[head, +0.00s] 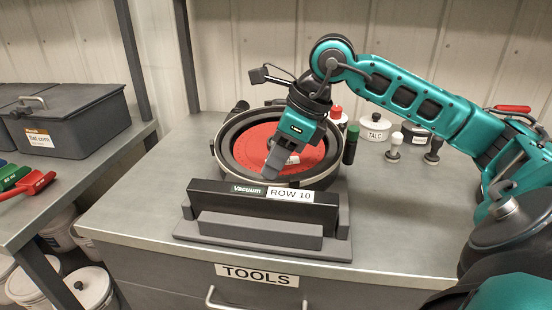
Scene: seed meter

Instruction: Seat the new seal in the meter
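The seed meter (331,172) sits on its dark stand on the bench, its round black housing open toward me. Inside its rim is a red round face (249,150), with a pale patch partly behind the gripper. I cannot tell whether this red part is the seal or a disc. My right gripper (275,163) reaches in from above, with its grey fingertips pointing down in front of the red face near the lower rim. The fingers overlap, so their gap and anything between them are hidden. My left gripper is out of view.
The stand's front carries "Vacuum" and "ROW 10" labels (290,195). Behind the meter stand a red-capped bottle (337,116), a dark green-capped tube (351,145), a talc tub (375,131) and small knobbed tools (394,146). A grey bin (80,125) is at left. The bench's left front is clear.

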